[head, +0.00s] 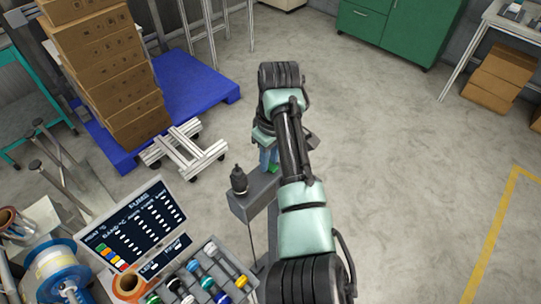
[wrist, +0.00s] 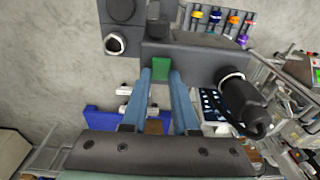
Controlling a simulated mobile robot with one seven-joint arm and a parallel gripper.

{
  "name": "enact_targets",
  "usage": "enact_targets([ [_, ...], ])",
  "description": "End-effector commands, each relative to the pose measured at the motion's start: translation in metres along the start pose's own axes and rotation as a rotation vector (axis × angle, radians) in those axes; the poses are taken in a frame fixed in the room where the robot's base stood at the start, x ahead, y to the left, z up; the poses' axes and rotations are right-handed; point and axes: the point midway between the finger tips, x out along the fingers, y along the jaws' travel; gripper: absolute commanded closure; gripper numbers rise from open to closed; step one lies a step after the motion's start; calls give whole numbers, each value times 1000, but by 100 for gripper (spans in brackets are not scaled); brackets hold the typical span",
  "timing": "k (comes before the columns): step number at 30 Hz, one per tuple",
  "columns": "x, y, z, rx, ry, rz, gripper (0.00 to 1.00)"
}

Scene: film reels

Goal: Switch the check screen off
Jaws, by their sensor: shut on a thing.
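The check screen (head: 135,225) appears to be the tilted panel with white text and coloured squares at the lower left of the head view; it is lit. Part of a dark screen with white marks (wrist: 214,106) also shows in the wrist view. My gripper (head: 268,158) is over a grey box unit (head: 254,194) with a black knob-like part on top. In the wrist view, my two blue fingers (wrist: 160,78) are shut on a small green block (wrist: 160,67) at the grey unit's edge. Whether the green block is fixed to the unit I cannot tell.
A grey tray (head: 207,279) of coloured-capped reels or rolls lies below the screen. Spools (head: 52,267) stand at the lower left. Stacked cartons (head: 105,70) stand on a blue pallet (head: 197,88). Open floor (head: 400,140) lies to the right.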

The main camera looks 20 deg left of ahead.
Motion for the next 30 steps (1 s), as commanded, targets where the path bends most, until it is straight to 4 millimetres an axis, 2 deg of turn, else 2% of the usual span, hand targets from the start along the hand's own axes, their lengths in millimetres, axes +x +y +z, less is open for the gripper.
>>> enact_targets([
  [6, 0, 0, 0, 0, -1, 1, 100],
  [7, 0, 0, 0, 0, -1, 1, 67],
  [11, 0, 0, 0, 0, 0, 1, 44],
  [23, -6, 0, 0, -1, 2, 2, 43],
  [26, -20, 1, 0, -2, 4, 4, 43],
  [30, -50, 1, 0, -1, 4, 6, 43],
])
